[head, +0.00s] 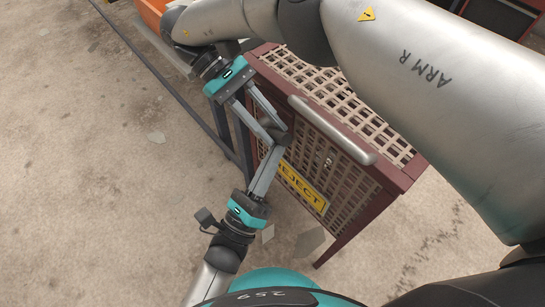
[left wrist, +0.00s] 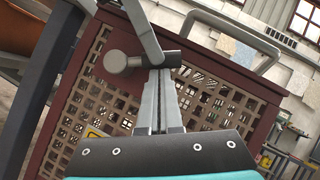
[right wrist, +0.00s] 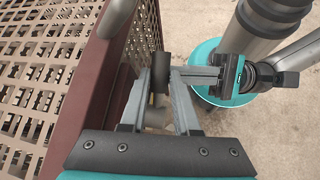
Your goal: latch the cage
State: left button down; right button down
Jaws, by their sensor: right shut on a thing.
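The cage (head: 330,165) is a dark red frame with tan lattice panels and a yellow REJECT label (head: 303,187). A dark round latch knob (right wrist: 160,76) sits between the fingers of my right gripper (right wrist: 160,82) in the right wrist view, and they are shut on it. In the left wrist view the latch (left wrist: 116,61) shows as dark round parts by the cage's upper edge. My left gripper (head: 279,146) has its fingers together, tips at the latch beside my right gripper (head: 279,131). The tips overlap in the head view, hiding the latch's exact seating.
A silver bar handle (head: 332,130) runs along the cage's upper edge. Grey metal posts (head: 222,125) stand close to the left of the cage, and an orange bin (head: 152,14) is beyond.

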jog(key=c, duration=0.9)
grip_release()
